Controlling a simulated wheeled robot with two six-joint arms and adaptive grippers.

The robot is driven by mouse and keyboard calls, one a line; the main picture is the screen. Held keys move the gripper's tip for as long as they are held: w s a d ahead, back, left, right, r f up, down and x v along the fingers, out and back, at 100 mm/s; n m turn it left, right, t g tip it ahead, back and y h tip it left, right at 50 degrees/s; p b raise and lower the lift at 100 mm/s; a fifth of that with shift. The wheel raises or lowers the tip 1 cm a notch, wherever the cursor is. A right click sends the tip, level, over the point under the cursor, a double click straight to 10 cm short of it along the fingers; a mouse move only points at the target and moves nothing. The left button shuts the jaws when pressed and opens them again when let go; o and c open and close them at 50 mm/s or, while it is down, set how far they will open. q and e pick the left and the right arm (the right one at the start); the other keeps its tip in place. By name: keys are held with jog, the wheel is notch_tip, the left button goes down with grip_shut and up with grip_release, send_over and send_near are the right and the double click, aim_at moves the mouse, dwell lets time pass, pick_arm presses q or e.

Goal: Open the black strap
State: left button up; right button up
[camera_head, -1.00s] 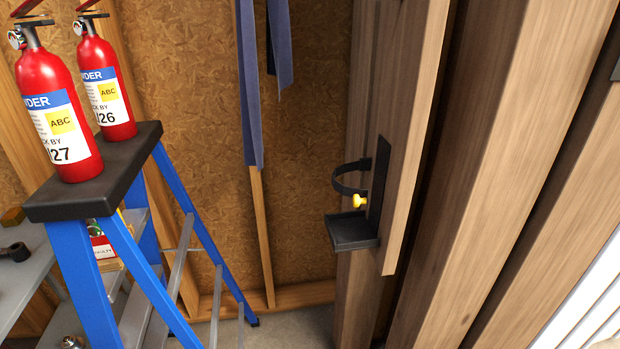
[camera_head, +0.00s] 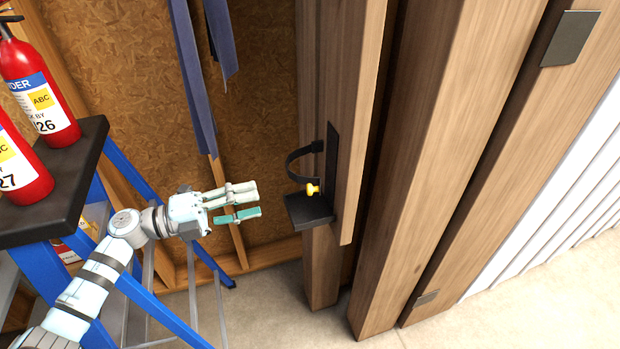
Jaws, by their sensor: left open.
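The black strap (camera_head: 296,156) is a curved band on a black wall bracket (camera_head: 310,212) fixed to a wooden post. The strap curves out to the left above the bracket's flat shelf. A yellow knob (camera_head: 313,189) sits just below the strap's right end. My left gripper (camera_head: 258,202) is open and empty, to the left of the bracket and a little lower than the strap, with its fingers pointing right. It appears apart from the strap and bracket. My right gripper is not in view.
Two red fire extinguishers (camera_head: 38,85) stand on the black top of a blue stepladder (camera_head: 92,178) at the left, close to my left arm. Wooden posts (camera_head: 440,150) stand right of the bracket. Blue strips (camera_head: 190,75) hang behind. Bare floor (camera_head: 500,300) shows at the lower right.

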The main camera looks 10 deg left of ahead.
aim_at(309, 189)
pick_arm(q)
jog(key=p+x, duration=0.2)
jog(key=x, duration=1.1)
jog(key=shift+w+d+f, duration=0.15)
jog(key=shift+w, duration=0.1)
jog(key=shift+c, duration=0.7)
grip_shut()
